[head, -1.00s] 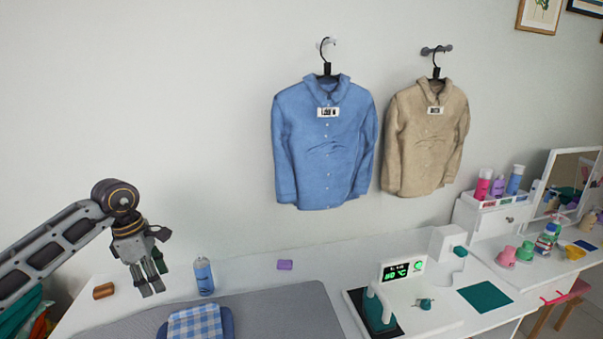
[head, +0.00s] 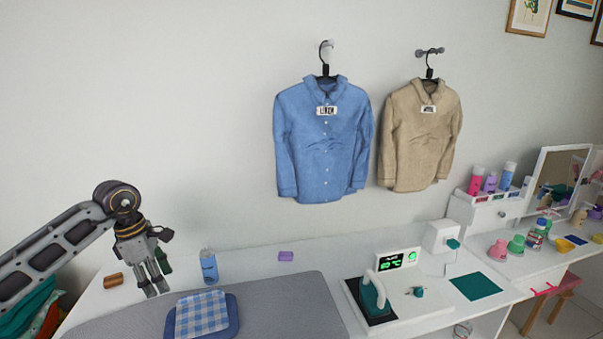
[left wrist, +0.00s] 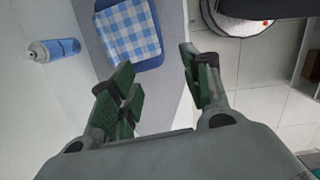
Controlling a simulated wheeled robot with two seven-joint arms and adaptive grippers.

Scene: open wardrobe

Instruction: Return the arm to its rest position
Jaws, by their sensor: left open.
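My left gripper (head: 156,278) hangs at the left of the head view with its fingers pointing down, above the left end of the table. It is open and empty. In the left wrist view its green-padded fingers (left wrist: 160,85) stand apart with nothing between them. A blue spray bottle (head: 209,268) stands on the table just right of the gripper, apart from it; it also shows in the left wrist view (left wrist: 55,49). My right gripper is not in view.
A checked blue cloth (head: 202,313) lies on a blue pad on the grey ironing mat (head: 283,303). A green iron (head: 374,297) stands in its station to the right. Blue (head: 322,145) and beige (head: 418,140) shirts hang on the wall. The air around my left gripper is clear.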

